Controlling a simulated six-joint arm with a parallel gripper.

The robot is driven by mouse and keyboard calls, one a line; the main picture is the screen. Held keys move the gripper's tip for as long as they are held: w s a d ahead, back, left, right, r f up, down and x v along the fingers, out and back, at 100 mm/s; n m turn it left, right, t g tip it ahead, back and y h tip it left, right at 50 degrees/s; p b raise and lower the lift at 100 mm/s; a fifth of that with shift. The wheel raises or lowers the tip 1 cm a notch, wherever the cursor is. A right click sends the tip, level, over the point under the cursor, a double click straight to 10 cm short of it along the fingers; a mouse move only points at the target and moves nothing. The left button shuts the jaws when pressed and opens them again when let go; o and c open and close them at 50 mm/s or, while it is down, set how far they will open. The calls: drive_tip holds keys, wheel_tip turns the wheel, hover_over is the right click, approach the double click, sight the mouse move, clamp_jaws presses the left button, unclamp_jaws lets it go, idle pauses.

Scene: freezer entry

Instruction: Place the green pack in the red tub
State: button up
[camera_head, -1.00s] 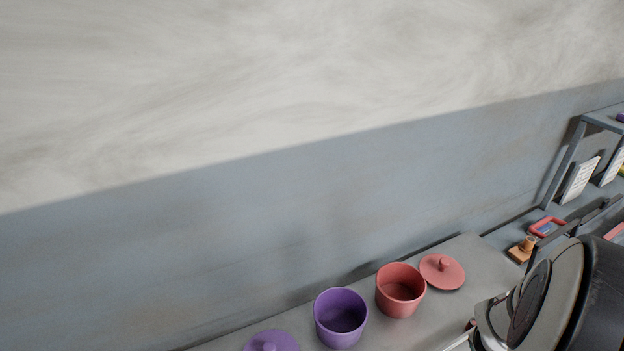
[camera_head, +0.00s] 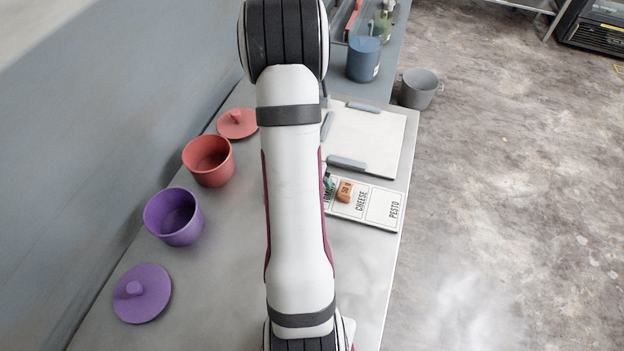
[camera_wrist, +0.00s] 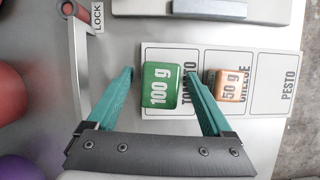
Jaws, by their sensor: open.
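The green pack (camera_wrist: 160,86), marked "100 g", lies on the TOMATO field of a white label card (camera_wrist: 270,105). In the wrist view my gripper (camera_wrist: 160,74) is open, its two teal fingers to the left and right of the green pack, with gaps on both sides. I cannot tell how far above the card the fingertips are. In the head view my arm hides the green pack and nearly all of the gripper. The red tub (camera_head: 208,162) stands open and upright on the counter, left of my arm; its inside looks empty.
An orange "50 g" block (camera_wrist: 229,86) sits close to the right finger, on the CHEESE field. A purple tub (camera_head: 173,218), purple lid (camera_head: 142,294) and red lid (camera_head: 237,123) are left of my arm. A white board (camera_head: 368,138) with grey bars lies behind the card.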

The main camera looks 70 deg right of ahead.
clamp_jaws()
idle(0.3)
drive_tip(key=shift+r, duration=0.1)
drive_tip(key=shift+r, duration=1.85)
drive_tip(key=s+a+r, duration=0.3)
drive_tip(key=s+r, duration=0.4)
drive_tip(key=s, duration=0.4)
drive_tip(key=shift+n+t, duration=0.4)
drive_tip(key=shift+n, duration=0.5)
drive_tip(key=w+d, duration=0.1)
drive_tip(key=w, duration=0.2)
drive_tip(key=w+d, duration=0.1)
drive_tip(key=w, duration=0.2)
drive_tip(key=w+d, duration=0.2)
drive_tip(key=w, duration=0.1)
drive_tip(key=shift+d, duration=0.1)
drive_tip(key=w+d+n, duration=0.1)
drive_tip(key=w, duration=0.9)
drive_tip(key=n+t, duration=0.1)
drive_tip(key=n, duration=0.1)
hover_over(215, 165)
drive_tip(key=s+a, duration=0.1)
drive_tip(key=f, duration=0.2)
drive_tip(key=shift+n, duration=0.3)
drive_tip(key=f, duration=0.9)
drive_tip(key=shift+w+a+f, duration=0.2)
drive_tip(key=shift+a, duration=0.1)
